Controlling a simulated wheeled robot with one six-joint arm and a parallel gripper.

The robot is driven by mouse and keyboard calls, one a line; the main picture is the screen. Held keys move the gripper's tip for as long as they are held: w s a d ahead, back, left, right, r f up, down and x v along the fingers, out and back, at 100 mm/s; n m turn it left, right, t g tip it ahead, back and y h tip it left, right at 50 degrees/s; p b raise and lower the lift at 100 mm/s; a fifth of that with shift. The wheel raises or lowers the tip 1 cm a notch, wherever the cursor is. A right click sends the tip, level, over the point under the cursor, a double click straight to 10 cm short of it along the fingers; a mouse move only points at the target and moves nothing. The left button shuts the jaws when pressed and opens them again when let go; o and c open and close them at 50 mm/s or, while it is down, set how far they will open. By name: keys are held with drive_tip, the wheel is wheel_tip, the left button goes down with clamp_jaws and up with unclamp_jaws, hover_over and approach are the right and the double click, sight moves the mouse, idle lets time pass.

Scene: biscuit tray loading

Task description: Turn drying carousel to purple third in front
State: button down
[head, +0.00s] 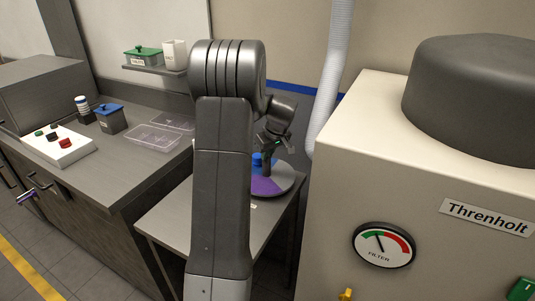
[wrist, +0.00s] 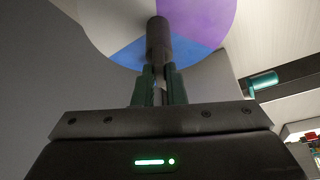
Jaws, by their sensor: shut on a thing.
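The drying carousel (head: 285,182) is a round disc on a low table, partly hidden behind my arm in the head view. Its purple third (head: 266,186) shows on the near side, with a pale grey part to its right and some blue behind it. In the wrist view, the disc shows a purple third (wrist: 203,18), a blue third (wrist: 190,57) and a whitish third (wrist: 98,22). A dark upright peg (wrist: 158,38) stands at the disc. My gripper (wrist: 158,84) is shut on this peg; in the head view my gripper (head: 271,146) is above the disc.
A large beige machine (head: 340,180) with a filter gauge (head: 384,245) stands close on the right. A white hose (head: 328,85) rises behind. The left counter holds a button box (head: 58,147), a blue-lidded container (head: 109,120) and clear trays (head: 153,137).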

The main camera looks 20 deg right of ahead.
drive_tip(key=c, duration=1.5)
unclamp_jaws()
drive_tip(key=shift+r, duration=0.1)
drive_tip(key=b+v, duration=0.1)
drive_tip(key=v, duration=1.2)
drive_tip(key=shift+s+r, duration=0.15)
drive_tip(key=shift+r, duration=0.15)
drive_tip(key=shift+f, duration=0.1)
drive_tip(key=p+x, duration=0.1)
drive_tip(key=x, duration=1.2)
drive_tip(key=shift+w+f, duration=0.2)
drive_tip(key=shift+f, duration=0.1)
